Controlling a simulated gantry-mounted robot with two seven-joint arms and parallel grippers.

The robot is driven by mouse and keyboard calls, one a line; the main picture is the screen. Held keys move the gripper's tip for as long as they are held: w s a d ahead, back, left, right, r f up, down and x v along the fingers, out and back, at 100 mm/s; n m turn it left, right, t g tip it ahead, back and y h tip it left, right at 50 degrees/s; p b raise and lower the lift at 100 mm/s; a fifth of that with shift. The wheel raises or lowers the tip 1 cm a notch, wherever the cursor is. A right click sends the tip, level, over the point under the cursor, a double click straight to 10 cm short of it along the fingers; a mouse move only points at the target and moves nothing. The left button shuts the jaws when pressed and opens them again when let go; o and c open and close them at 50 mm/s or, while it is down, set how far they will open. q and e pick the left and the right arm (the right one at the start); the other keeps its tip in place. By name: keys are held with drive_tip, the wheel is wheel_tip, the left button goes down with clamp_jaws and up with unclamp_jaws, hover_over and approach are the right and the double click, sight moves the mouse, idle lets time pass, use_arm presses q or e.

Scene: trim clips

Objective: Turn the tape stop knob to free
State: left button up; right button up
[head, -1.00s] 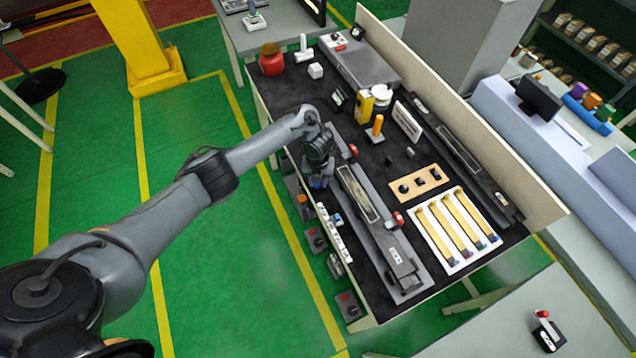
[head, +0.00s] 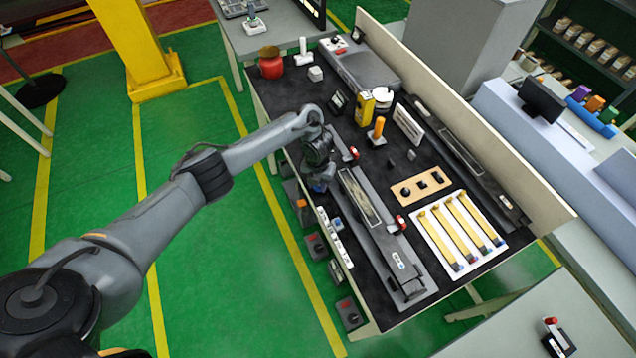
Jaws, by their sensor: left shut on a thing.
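My left gripper (head: 319,184) reaches down at the near-left edge of the dark bench top (head: 365,135), beside the left end of a long grey fixture (head: 372,215). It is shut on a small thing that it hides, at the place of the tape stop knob. The knob's pointer and marks cannot be made out. My right gripper is not in view.
Red-handled clamps (head: 401,223) stand along the fixture. Control boxes (head: 316,246) hang on the bench's near side. A white tray with yellow strips (head: 430,238), a tan knob board (head: 421,187) and an orange-handled tool (head: 378,127) lie to the right.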

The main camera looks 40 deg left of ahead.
use_arm(q)
drive_tip(key=o, duration=0.8)
drive_tip(key=shift+r, duration=0.1)
drive_tip(key=shift+r, duration=0.25)
drive_tip(key=shift+r+p, duration=3.1)
drive_tip(key=shift+r, duration=2)
drive_tip(key=shift+f, duration=0.1)
